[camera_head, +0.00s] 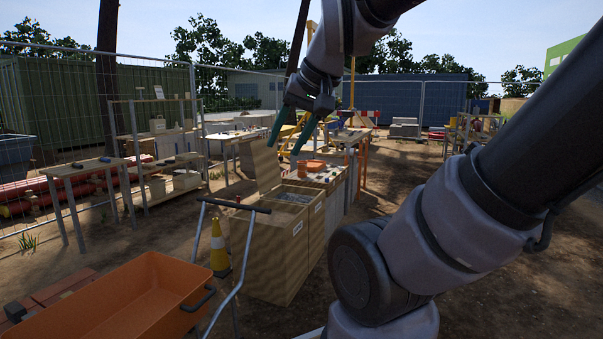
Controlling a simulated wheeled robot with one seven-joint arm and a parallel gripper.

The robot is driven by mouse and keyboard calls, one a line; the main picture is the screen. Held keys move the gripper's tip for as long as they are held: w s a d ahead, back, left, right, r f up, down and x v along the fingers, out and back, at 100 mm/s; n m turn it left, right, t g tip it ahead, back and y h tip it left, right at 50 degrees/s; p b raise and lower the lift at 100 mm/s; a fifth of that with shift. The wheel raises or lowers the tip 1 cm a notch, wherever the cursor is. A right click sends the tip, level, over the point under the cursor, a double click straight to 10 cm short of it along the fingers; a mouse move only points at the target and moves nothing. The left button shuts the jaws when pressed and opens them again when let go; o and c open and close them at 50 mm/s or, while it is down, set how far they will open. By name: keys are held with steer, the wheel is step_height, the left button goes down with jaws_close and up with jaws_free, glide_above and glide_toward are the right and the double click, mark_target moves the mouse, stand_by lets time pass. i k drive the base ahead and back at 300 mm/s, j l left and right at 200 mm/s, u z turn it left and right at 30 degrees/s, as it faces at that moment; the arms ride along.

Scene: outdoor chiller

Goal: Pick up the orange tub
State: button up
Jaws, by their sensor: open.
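A small orange tub (312,166) appears on the worktop just beyond the open chiller (277,245), near the middle of the view. Its shape is hard to make out at this size. My gripper (291,133) hangs from the arm above the chiller, with its two dark green-tipped fingers spread and nothing between them. In the picture it is above and slightly left of the small tub, apart from it. The chiller's lid (266,165) stands raised at its left side. The contents inside are unclear.
A large orange barrow tray (120,300) with metal handles (232,250) fills the front left. A traffic cone (219,252) stands beside the chiller. Wooden tables (85,168) and shelves stand at left. Bare ground lies open behind my arm at right.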

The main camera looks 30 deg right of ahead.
mark_target(302, 165)
steer(key=i+l+z, duration=0.35)
steer(key=l, duration=0.15)
steer(key=i+l+z, duration=1)
steer(key=i, duration=0.65)
steer(key=i+z, duration=0.3)
steer(key=i, duration=0.65)
steer(key=i+u, duration=0.15)
steer(key=i, duration=0.9)
steer(key=i+l+u, duration=0.15)
steer(key=i, duration=0.9)
steer(key=i+u, duration=0.2)
steer(key=i, duration=0.9)
steer(key=i+u, duration=0.45)
steer(key=i+l+u, duration=0.15)
steer(key=u, duration=0.25)
steer(key=i+u, duration=0.2)
steer(key=u, duration=0.2)
steer(key=i+u, duration=0.25)
steer(key=u, duration=0.2)
steer(key=i+l+u, duration=0.15)
steer(key=u, duration=0.25)
steer(key=i+l+u, duration=0.2)
steer(key=u, duration=0.25)
